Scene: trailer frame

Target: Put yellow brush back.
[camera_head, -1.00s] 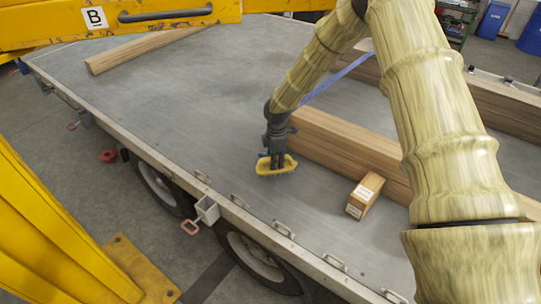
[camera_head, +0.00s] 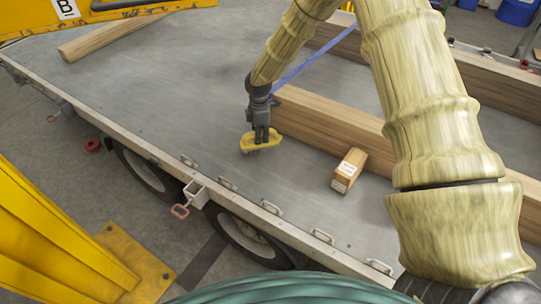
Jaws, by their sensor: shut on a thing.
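The yellow brush (camera_head: 260,142) is at the fingertips of my gripper (camera_head: 262,134), over the grey trailer bed (camera_head: 170,100). My gripper points down and is shut on the brush.
Long wooden beams (camera_head: 330,122) lie to the right of my gripper. A short wooden block with a label (camera_head: 349,171) lies in front of them. Another beam (camera_head: 110,37) lies at the far left. A blue strap (camera_head: 315,57) runs behind my arm.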

